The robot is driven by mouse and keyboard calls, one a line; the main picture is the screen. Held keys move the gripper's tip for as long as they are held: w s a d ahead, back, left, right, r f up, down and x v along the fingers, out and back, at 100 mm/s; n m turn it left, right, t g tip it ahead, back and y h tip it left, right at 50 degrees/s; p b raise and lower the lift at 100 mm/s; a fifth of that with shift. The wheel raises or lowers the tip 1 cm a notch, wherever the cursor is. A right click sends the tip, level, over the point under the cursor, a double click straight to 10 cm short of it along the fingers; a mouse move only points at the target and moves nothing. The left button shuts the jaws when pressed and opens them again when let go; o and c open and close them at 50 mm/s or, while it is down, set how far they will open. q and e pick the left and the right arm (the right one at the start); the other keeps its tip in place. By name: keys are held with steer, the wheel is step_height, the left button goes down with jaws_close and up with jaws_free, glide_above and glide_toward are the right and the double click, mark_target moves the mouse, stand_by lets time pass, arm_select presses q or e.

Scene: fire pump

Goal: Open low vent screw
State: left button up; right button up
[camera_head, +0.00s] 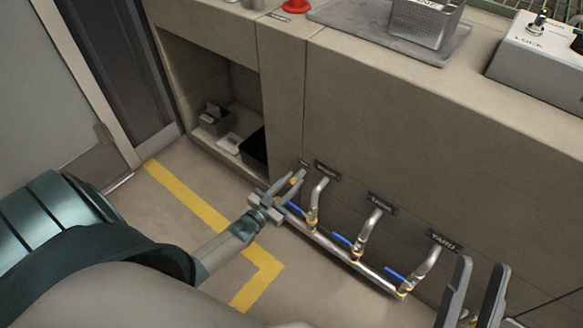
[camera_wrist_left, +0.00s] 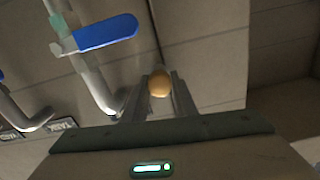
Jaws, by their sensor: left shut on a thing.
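The low vent screw shows as a small orange knob (camera_head: 293,181) low on the cabinet front, at the left end of the pipe row. In the left wrist view the round orange knob (camera_wrist_left: 159,86) sits between the two fingers. My left gripper (camera_head: 291,183) reaches it from the left and is shut on it. The fingers hide the knob's sides, and its threaded part cannot be seen. My right gripper (camera_head: 473,296) is at the lower right, with its two fingers apart and nothing visible between them.
Several bent metal pipes with blue valve handles (camera_head: 340,240) stand right of the knob; one blue handle (camera_wrist_left: 106,34) is close to my left fingers. A horizontal pipe (camera_head: 345,256) runs near the floor. An open cabinet recess (camera_head: 225,85) holds small bins. Yellow-taped floor is clear.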

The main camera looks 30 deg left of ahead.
arm_select(q)
steer(key=shift+n, duration=0.7)
arm_select(e)
steer(key=shift+a+f+g, duration=0.2)
steer(key=shift+f+g, duration=0.1)
steer(key=shift+a+f, duration=0.1)
steer(key=shift+f, duration=0.05)
arm_select(q)
steer(key=o, duration=1)
steer(key=shift+o, duration=0.2)
steer(key=shift+s, duration=0.15)
steer(key=shift+s+p, duration=0.35)
steer(key=shift+s, duration=0.15)
steer(key=p, duration=0.2)
glide_toward(289, 185)
steer(key=s, duration=0.6)
steer(key=shift+s+a+r, duration=0.15)
steer(key=shift+s+a, duration=0.1)
arm_select(e)
step_height(289, 185, down, 7)
steer(key=w+a+g+h, duration=0.1)
steer(key=w+g, duration=0.1)
steer(key=g, duration=0.3)
steer(key=shift+w+a, duration=0.15)
steer(key=shift+w, duration=0.05)
